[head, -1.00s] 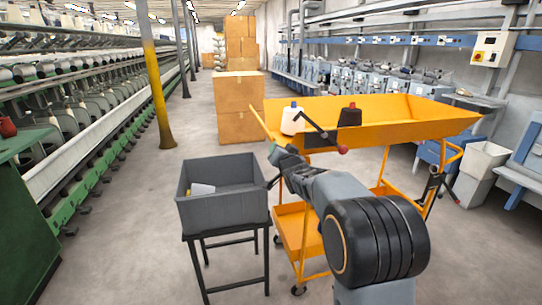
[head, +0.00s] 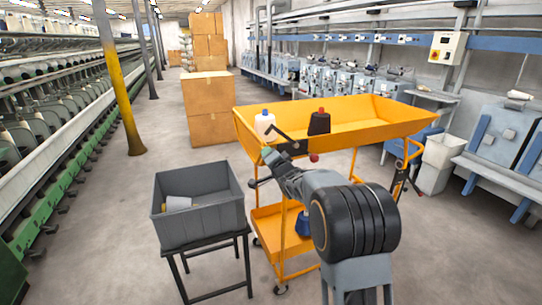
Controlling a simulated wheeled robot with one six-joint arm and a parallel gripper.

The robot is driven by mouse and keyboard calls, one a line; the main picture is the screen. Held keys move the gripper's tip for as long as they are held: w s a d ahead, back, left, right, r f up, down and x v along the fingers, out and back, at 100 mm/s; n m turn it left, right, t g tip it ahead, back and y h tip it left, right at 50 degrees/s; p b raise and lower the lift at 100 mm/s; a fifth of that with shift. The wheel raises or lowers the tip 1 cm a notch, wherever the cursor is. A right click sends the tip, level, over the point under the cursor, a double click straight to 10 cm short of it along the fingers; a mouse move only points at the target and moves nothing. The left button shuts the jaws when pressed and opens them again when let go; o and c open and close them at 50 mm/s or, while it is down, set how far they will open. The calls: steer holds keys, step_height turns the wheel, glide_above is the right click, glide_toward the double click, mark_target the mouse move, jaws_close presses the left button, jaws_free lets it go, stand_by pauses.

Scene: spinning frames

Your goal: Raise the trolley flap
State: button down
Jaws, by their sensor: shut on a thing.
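The orange trolley (head: 370,135) stands right of centre in the head view, with a deep tray on top and a lower shelf. Its flap (head: 246,130) is the orange panel at the tray's left end, which leans outward from the tray. My gripper (head: 269,155) is at the near lower corner of this panel and is shut on it; the jaws are small and partly hidden by my wrist.
A grey bin (head: 203,220) on a dark stand is close left of the trolley. A blue item (head: 303,224) is on the lower shelf. Cartons (head: 209,108) stand behind; the aisle floor (head: 110,210) is clear.

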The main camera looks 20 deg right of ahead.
steer(key=c, duration=0.7)
jaws_free()
steer(key=s, duration=0.4)
steer(key=s+d+b, duration=0.1)
steer(key=s, duration=0.8)
steer(key=shift+s+d, duration=0.2)
steer(key=shift+s, duration=0.15)
